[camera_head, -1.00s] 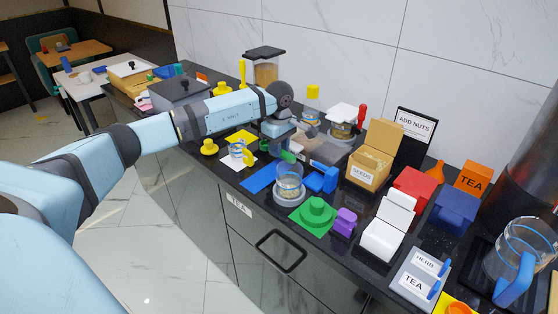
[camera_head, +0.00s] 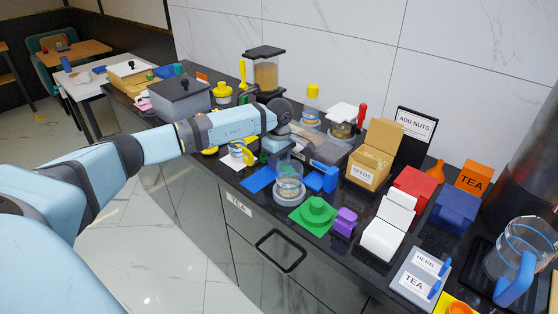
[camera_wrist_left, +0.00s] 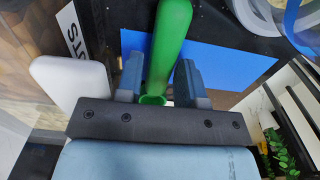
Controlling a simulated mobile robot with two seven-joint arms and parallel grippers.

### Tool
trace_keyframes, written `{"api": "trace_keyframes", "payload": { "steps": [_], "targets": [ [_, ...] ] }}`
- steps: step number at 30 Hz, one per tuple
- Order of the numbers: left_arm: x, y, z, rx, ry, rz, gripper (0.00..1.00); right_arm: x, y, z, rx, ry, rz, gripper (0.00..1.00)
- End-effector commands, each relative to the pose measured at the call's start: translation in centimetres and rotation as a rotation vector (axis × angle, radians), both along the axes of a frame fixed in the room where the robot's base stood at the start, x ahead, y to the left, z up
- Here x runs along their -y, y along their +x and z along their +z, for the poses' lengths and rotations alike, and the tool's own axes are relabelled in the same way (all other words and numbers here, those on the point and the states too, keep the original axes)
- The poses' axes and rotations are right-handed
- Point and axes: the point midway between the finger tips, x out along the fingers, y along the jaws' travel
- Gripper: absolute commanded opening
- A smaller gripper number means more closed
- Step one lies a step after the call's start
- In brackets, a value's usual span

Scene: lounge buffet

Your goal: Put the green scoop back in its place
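The green scoop (camera_wrist_left: 167,45) shows in the left wrist view, its green length running between my left gripper's two fingers (camera_wrist_left: 161,80). Both fingers appear to press against its sides. In the head view my left gripper (camera_head: 276,145) is over the counter, behind the blue mat (camera_head: 258,179) and the clear glass container (camera_head: 289,183). In the left wrist view the blue mat (camera_wrist_left: 225,62) lies below and beyond the scoop. I cannot tell whether the scoop touches anything below. My right gripper is not in view.
A blue-banded cup (camera_head: 240,151) stands left of the gripper. The seeds box (camera_head: 371,157) is to the right. The counter is crowded.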

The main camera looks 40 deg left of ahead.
Motion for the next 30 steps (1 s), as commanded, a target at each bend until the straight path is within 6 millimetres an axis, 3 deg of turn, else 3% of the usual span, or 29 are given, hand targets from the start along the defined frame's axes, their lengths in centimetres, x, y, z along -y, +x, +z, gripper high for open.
{"api": "trace_keyframes", "payload": {
  "steps": [8,21,30],
  "targets": [
    [0.0,0.1,1.1,0.003,0.0,0.0,0.35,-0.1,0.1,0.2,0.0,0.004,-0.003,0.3],
    [0.0,0.1,9.9,0.003,0.001,0.0,0.35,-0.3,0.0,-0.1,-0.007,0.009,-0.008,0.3],
    [0.0,0.0,12.3,0.0,0.0,-0.001,0.35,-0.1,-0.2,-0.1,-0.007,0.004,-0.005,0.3]
  ]
}}
